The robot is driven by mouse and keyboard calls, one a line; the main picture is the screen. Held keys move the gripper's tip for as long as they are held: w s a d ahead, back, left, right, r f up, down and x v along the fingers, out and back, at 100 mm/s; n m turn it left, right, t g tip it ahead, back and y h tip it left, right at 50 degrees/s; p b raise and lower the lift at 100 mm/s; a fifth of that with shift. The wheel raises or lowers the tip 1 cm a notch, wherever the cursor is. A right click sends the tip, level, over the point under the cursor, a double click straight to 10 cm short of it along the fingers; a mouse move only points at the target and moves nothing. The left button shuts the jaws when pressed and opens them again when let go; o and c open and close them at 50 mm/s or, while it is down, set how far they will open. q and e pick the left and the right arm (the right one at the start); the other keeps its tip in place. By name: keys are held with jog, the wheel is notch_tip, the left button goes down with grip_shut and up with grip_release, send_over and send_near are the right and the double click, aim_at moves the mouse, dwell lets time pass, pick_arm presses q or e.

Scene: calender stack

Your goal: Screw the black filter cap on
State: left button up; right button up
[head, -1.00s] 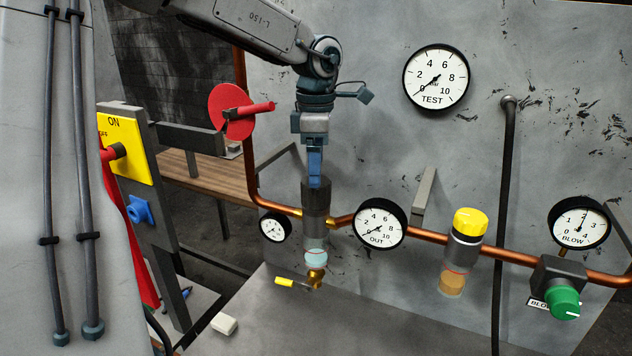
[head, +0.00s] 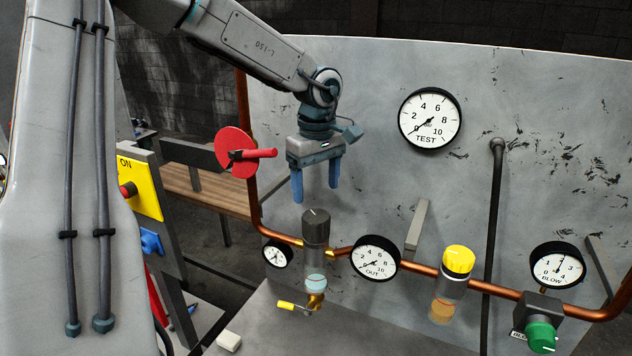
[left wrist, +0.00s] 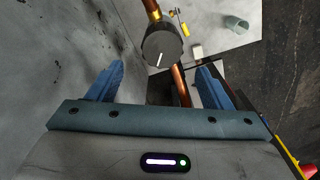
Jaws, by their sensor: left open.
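The black filter cap (head: 316,223) sits on top of the left filter on the copper pipe, above a clear bowl (head: 316,283). Whether it is fully seated I cannot tell. In the left wrist view the black cap (left wrist: 162,45) shows from above, with a white line on its top. My left gripper (head: 315,195) is open and empty, a little above the cap and apart from it. Its two blue fingers also show in the left wrist view (left wrist: 160,78), with the cap beyond them. My right gripper is not in view.
The OUT gauge (head: 375,258) and a small gauge (head: 277,254) flank the filter. A yellow-capped filter (head: 458,260), a BLOW gauge (head: 557,266) and a green knob (head: 541,336) are to the right. A red wheel (head: 237,153) with a handle stands left of the gripper.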

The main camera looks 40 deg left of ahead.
aim_at(316, 215)
pick_arm(q)
jog(key=m, duration=0.2)
jog(key=m+p, duration=0.1)
jog(key=m, duration=0.1)
jog(key=f+m+p, duration=0.1)
jog(key=m, duration=0.2)
jog(key=shift+s, duration=0.1)
jog(key=m, duration=0.1)
jog(key=m+p, duration=0.1)
jog(key=m, duration=0.1)
jog(key=shift+d+f, duration=0.1)
jog(key=shift+f, duration=0.15)
jog(key=shift+f+m, duration=0.3)
jog(key=shift+m, duration=0.7)
jog(key=shift+n, duration=0.7)
jog(key=n, duration=0.3)
jog(key=shift+s+n, duration=0.1)
jog(key=shift+n, duration=0.3)
jog(key=n, duration=1)
jog(key=shift+b, duration=0.3)
jog(key=n, duration=0.5)
jog(key=shift+n, duration=0.3)
jog(key=shift+f+n, duration=0.3)
jog(key=shift+n, duration=0.2)
notch_tip(316, 215, down, 6)
jog(key=b, duration=0.7)
jog(key=shift+f, duration=0.25)
jog(key=shift+c, duration=0.2)
